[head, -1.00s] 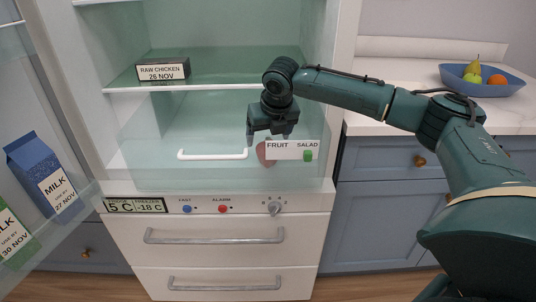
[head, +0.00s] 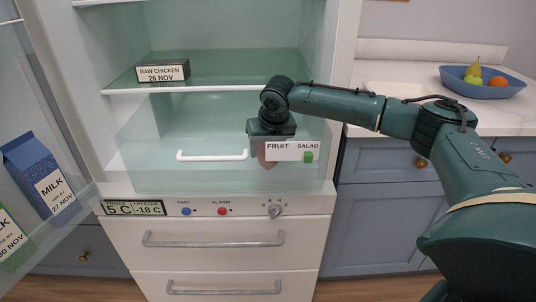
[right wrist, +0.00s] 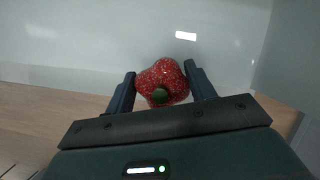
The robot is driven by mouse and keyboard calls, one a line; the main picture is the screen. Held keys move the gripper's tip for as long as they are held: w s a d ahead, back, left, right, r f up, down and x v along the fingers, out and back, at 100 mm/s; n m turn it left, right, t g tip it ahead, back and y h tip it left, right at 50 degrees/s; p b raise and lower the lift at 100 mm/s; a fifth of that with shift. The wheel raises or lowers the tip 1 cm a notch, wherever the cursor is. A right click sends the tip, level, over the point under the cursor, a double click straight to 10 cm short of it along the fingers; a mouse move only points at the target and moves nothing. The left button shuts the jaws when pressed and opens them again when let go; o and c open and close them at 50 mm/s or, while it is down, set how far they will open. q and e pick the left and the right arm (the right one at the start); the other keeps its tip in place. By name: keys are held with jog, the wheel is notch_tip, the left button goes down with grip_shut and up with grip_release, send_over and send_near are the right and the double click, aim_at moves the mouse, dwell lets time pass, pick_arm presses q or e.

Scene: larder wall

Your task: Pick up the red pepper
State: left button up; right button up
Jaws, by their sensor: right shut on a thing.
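The red pepper (right wrist: 161,78), with a green stem spot, sits between the two fingers of my right gripper (right wrist: 160,86) in the right wrist view. The fingers are shut on it from both sides. In the head view my right gripper (head: 270,133) points down into the clear fridge drawer (head: 150,160), behind its front panel. The pepper (head: 265,156) shows there only as a dull pinkish shape through the panel, left of and partly behind the label (head: 291,150) reading FRUIT SALAD. I cannot tell whether the pepper touches the drawer floor. My left gripper is not in view.
A glass shelf with a RAW CHICKEN box (head: 162,72) is above the drawer. The open fridge door at left holds a blue milk carton (head: 42,172) and a green one (head: 14,240). A blue fruit bowl (head: 482,85) stands on the right counter.

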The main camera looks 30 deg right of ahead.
jog(key=c, duration=0.3)
jog(key=shift+r, duration=0.1)
